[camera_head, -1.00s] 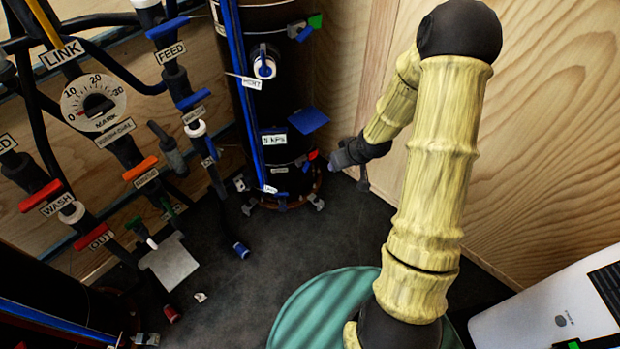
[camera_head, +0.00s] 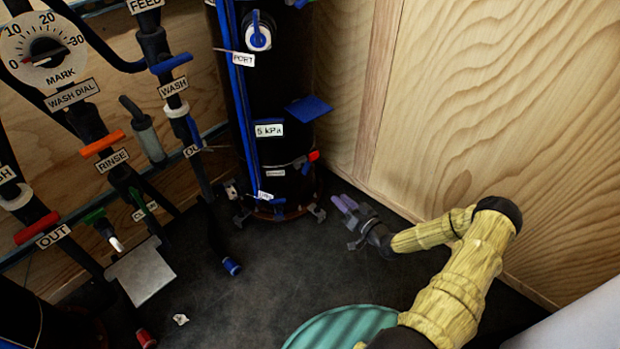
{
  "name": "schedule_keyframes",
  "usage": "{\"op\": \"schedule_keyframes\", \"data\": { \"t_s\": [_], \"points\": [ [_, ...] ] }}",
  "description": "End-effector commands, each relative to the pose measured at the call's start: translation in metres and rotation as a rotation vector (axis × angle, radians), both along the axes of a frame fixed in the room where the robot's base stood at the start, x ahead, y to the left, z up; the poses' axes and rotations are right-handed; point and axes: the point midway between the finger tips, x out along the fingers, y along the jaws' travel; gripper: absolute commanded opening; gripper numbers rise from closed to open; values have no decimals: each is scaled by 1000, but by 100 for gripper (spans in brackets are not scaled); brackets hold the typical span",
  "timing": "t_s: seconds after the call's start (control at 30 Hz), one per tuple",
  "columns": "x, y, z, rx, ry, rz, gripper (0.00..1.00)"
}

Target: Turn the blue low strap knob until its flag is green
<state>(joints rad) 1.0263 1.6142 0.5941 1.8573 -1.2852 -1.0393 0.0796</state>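The blue-striped black filter cylinder (camera_head: 275,90) stands upright near the corner. A low strap runs around it, and a red flag (camera_head: 314,155) sticks out at the strap's right end. The small dark knob (camera_head: 304,166) seems to sit just below the flag, but its details are too small to tell. My gripper (camera_head: 344,203) is to the lower right of the flag, near the wooden wall and apart from the cylinder. Its two lilac fingertips point up and left with a narrow gap between them, and nothing shows between them.
A blue plate (camera_head: 308,109) juts from the cylinder above the flag. Metal feet stand around the cylinder's base. Pipes with labelled valves and a dial (camera_head: 45,50) fill the left. A green round lid (camera_head: 343,328) lies at the front. Dark floor between is mostly clear.

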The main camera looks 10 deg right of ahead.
Motion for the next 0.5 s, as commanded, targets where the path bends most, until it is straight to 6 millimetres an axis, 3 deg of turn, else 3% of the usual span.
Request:
{"op": "schedule_keyframes", "data": {
  "t_s": [0.33,0.5],
  "points": [
    [1,0,1,1,-3,-1,33],
    [11,5,-1,1,-1,0,33]
  ]
}}
